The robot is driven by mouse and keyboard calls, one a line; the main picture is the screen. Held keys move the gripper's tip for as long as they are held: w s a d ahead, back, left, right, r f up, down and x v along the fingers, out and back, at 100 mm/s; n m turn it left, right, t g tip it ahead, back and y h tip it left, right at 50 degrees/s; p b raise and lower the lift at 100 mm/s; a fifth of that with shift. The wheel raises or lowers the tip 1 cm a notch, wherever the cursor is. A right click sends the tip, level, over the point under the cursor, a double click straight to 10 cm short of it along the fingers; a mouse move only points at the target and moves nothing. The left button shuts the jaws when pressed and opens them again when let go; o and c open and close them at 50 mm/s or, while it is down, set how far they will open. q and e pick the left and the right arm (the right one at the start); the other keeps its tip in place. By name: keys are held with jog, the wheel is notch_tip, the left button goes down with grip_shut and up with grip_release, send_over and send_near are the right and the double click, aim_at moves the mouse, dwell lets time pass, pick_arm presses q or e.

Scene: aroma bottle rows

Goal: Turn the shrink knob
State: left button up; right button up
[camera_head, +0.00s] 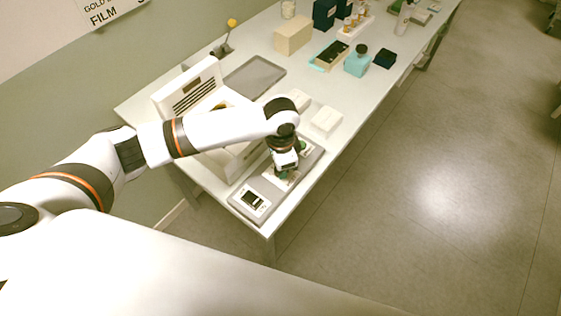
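A flat grey device (266,188) lies along the front edge of the table, with a white panel and dark display (251,199) at its near end. My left arm reaches in from the left, and my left gripper (285,165) points down over the middle of this device. Small dark green parts show beside and under the gripper. The fingertips are too small and covered to tell whether they are open or shut. I cannot make out the shrink knob for certain. My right gripper is not in view.
A white slotted machine (187,88) stands behind my arm, partly covered by it. White blocks (326,121) lie just beyond the gripper. Open floor (430,190) lies right.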

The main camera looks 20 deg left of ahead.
pick_arm(q)
jog(key=o, duration=1)
jog(key=shift+c, duration=0.2)
notch_tip(320, 180, up, 12)
jog(key=b, duration=0.1)
jog(key=shift+s+f, duration=0.1)
